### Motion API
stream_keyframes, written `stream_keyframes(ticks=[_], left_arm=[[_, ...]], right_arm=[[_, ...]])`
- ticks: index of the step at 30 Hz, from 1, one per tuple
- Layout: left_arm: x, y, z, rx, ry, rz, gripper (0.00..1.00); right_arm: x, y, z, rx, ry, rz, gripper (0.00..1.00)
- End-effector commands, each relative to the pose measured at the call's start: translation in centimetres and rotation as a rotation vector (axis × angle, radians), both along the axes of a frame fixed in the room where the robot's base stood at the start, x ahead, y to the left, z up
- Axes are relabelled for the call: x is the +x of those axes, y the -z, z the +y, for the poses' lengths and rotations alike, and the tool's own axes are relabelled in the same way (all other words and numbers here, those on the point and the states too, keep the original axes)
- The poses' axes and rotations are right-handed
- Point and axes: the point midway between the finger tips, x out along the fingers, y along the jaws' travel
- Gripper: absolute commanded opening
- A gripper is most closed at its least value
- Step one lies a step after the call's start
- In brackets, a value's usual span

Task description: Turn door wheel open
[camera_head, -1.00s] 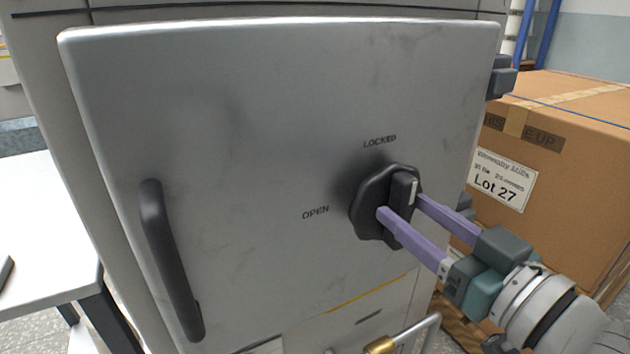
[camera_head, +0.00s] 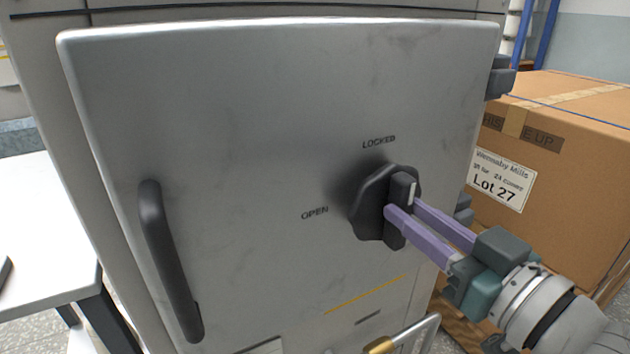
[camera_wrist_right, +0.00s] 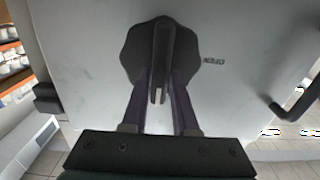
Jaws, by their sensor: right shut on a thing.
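The black door wheel (camera_head: 372,205) sits on the right part of the grey metal door (camera_head: 240,120). Its raised grip bar stands upright, with a white mark at its top end toward the word LOCKED; the word OPEN is to its left. My right gripper (camera_head: 402,208) is shut on the wheel's bar, one purple finger on each side. In the right wrist view the wheel (camera_wrist_right: 134,50) shows with the bar between the fingers (camera_wrist_right: 160,92). The left gripper is not in view.
A black door handle (camera_head: 170,260) is at the door's left. A cardboard box (camera_head: 560,150) marked Lot 27 stands at the right, behind my right arm. A white table (camera_head: 45,230) is at the left. A brass-coloured fitting on a metal bar (camera_head: 380,345) is below the wheel.

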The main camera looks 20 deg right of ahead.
Motion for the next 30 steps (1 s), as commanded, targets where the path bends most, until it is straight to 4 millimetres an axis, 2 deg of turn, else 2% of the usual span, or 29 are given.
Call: stream_keyframes(ticks=[11, 30], left_arm=[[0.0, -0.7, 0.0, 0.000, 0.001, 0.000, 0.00], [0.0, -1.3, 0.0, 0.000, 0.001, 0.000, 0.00]], right_arm=[[0.0, -0.1, 0.2, -0.187, 0.001, -0.015, 0.00], [0.0, 0.3, 0.7, -0.790, 0.001, -0.061, 0.00]])
